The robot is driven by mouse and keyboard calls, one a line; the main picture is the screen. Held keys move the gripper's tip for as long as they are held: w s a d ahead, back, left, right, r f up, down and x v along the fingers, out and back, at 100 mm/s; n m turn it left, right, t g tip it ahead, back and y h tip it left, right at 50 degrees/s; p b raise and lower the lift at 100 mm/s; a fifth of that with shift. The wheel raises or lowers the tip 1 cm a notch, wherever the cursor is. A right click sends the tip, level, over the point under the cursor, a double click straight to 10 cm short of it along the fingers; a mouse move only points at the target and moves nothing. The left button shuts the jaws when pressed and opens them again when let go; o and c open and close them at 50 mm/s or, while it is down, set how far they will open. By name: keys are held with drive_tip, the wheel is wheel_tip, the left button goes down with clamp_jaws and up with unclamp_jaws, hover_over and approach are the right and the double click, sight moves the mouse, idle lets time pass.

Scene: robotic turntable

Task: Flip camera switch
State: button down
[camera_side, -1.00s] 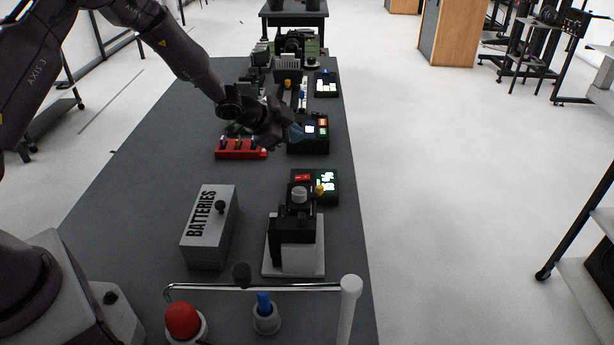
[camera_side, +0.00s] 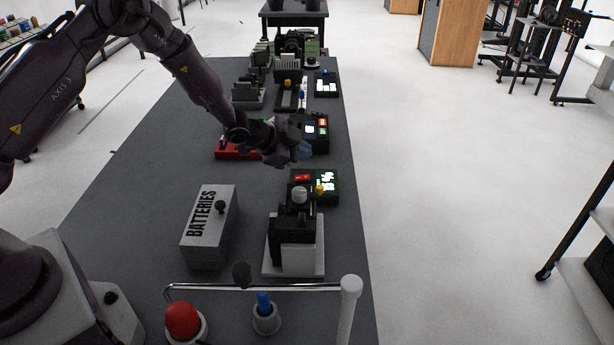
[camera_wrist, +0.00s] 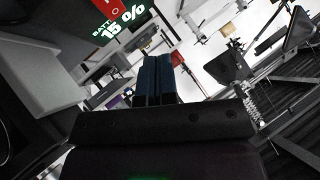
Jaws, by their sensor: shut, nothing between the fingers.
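A dark box with a red rocker switch (camera_side: 303,177) and a lit green display (camera_side: 327,181) sits mid-table in the side view. In the wrist view, the green display (camera_wrist: 125,22) reads a battery level of 15%, and part of a red piece (camera_wrist: 92,8) shows beside it. No label shows which switch is the camera's. My gripper (camera_side: 304,151) is shut and empty, with bluish fingertips just beyond this box and apart from it. The fingers also show in the wrist view (camera_wrist: 157,77). Another box (camera_side: 322,141) with lit buttons stands behind my gripper, partly hidden.
A black device on a white base (camera_side: 320,262) stands in front of the display box. A grey BATTERIES box (camera_side: 210,228) is to its left. A red block (camera_side: 230,149) lies partly behind my gripper. Bare table (camera_side: 150,190) lies to the left.

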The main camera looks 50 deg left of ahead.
sight(306, 178)
drive_tip(key=shift+w+d+f, duration=0.1)
drive_tip(key=shift+w+f, duration=0.05)
drive_tip(key=shift+f, duration=0.75)
drive_tip(key=shift+w+d+f, duration=0.1)
drive_tip(key=shift+f, duration=0.75)
drive_tip(key=shift+f, duration=0.15)
idle(0.6)
drive_tip(key=shift+f, duration=0.25)
drive_tip(key=shift+w+d+f, duration=0.1)
drive_tip(key=shift+f, duration=0.25)
idle(0.6)
drive_tip(key=shift+r, duration=0.1)
drive_tip(key=shift+r, duration=0.65)
drive_tip(key=shift+s+a+r, duration=0.15)
drive_tip(key=shift+r, duration=0.7)
drive_tip(key=shift+s+a+r, duration=0.1)
drive_tip(key=shift+a+r, duration=0.05)
drive_tip(key=shift+r, duration=0.65)
drive_tip(key=shift+s+a+r, duration=0.15)
drive_tip(key=shift+r, duration=0.7)
